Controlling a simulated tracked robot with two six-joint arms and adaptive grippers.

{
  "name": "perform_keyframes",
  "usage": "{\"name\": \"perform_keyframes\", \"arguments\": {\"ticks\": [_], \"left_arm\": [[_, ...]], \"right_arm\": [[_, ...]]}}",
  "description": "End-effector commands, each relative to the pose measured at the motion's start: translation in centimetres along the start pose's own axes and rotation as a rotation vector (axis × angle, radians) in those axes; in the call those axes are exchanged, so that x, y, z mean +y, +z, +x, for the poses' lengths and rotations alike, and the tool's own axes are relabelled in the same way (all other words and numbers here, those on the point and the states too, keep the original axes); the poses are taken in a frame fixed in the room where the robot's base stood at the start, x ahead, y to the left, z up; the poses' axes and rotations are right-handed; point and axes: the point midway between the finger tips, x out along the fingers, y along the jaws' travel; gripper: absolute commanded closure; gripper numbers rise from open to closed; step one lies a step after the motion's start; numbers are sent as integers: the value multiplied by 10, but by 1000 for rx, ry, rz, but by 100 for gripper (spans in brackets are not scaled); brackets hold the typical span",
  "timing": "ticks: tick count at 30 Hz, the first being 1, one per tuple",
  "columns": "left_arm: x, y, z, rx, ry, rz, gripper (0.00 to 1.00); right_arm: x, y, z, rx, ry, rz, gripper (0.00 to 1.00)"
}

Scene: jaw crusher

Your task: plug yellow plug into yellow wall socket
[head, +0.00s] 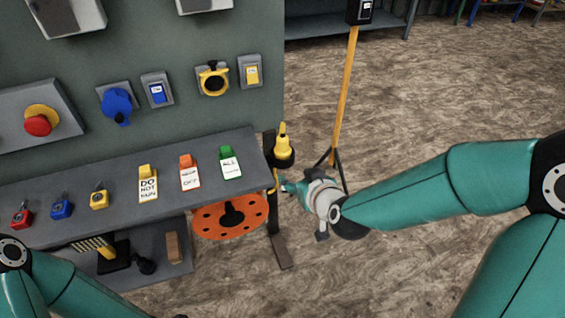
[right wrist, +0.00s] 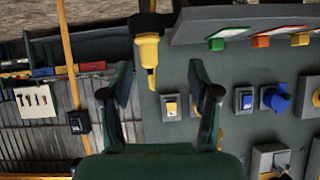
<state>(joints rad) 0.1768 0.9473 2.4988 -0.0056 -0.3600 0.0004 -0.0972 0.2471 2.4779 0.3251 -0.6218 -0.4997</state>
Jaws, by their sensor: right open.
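The yellow plug (head: 283,148) stands upright with its narrow end up, in a dark holder at the right end of the panel's shelf. The yellow wall socket (head: 213,79) is on the green panel, left of and above the plug; its round lid looks raised. My right gripper (head: 284,187) is just below the plug in the head view, partly hidden by its own wrist. In the right wrist view the open, empty fingers (right wrist: 158,78) frame the plug (right wrist: 148,55), which appears beyond them, apart. The yellow socket is mostly hidden behind a finger there. My left gripper is out of view.
A blue socket (head: 117,103) and red stop button (head: 39,121) are left of the yellow socket. The shelf (head: 110,175) holds tags and small padlocks. An orange disc (head: 230,216) is below it. A yellow post (head: 345,90) stands behind; open floor lies right.

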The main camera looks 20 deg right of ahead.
Motion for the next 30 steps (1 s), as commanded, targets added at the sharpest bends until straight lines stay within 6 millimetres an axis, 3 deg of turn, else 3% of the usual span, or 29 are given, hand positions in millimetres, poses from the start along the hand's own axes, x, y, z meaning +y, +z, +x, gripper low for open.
{"name": "perform_keyframes", "arguments": {"ticks": [1,5,8,21,30], "left_arm": [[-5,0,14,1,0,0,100],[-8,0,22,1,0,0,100],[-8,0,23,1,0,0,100],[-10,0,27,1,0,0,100],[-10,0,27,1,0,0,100]], "right_arm": [[3,-10,-3,62,14,-12,39],[8,-35,-14,145,41,-33,39],[10,-43,-10,163,49,-37,39],[15,-56,75,159,49,-36,39],[17,-60,98,161,49,-36,39]]}}
